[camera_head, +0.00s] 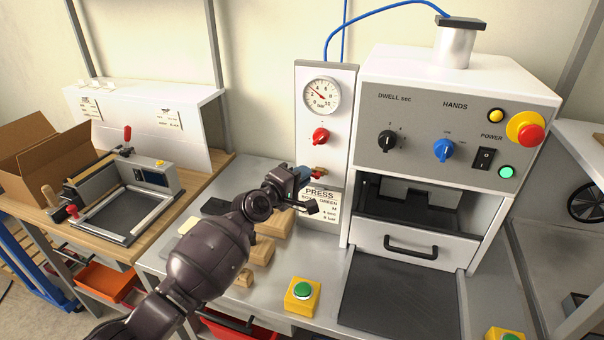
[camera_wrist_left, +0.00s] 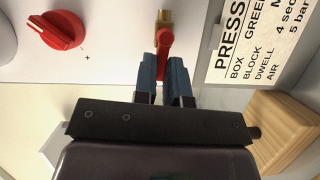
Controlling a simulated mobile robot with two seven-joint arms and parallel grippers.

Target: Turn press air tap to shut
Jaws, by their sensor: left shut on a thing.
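The press air tap (camera_head: 319,173) is a small brass valve with a red lever, low on the white panel under the gauge. In the left wrist view the red lever (camera_wrist_left: 165,45) runs from the brass body (camera_wrist_left: 164,17) down between the blue fingers. My left gripper (camera_head: 306,173) reaches the tap from the left in the head view. In the wrist view my left gripper (camera_wrist_left: 162,75) is shut on the lever, with a finger on each side. The lever's lower end is partly hidden between the fingers. My right gripper is not in view.
A pressure gauge (camera_head: 321,96) and a red knob (camera_head: 320,136) sit above the tap. A press instruction card (camera_head: 320,207) hangs just below. The press housing (camera_head: 440,130) stands close on the right. Wooden blocks (camera_head: 262,250) lie on the bench beneath my arm.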

